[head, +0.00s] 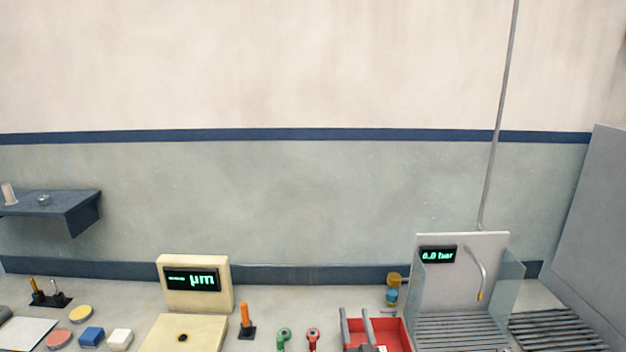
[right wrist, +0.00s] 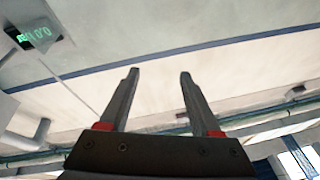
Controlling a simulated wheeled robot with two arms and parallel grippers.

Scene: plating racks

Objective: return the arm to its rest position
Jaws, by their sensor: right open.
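My right gripper (head: 355,311) shows at the bottom of the head view, with its two grey fingers pointing up in front of a red tray (head: 396,329). In the right wrist view the same gripper (right wrist: 159,72) is open, with its fingers well apart and nothing between them. The rest of my right arm is below the head view. My left gripper is not in view.
Right of the tray stands a grey booth with a pressure display (head: 437,254) and ribbed floor. A cream gauge (head: 195,299), an orange-handled tool (head: 245,318) and green and red hooked pieces stand left. A shelf (head: 60,206) hangs far left.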

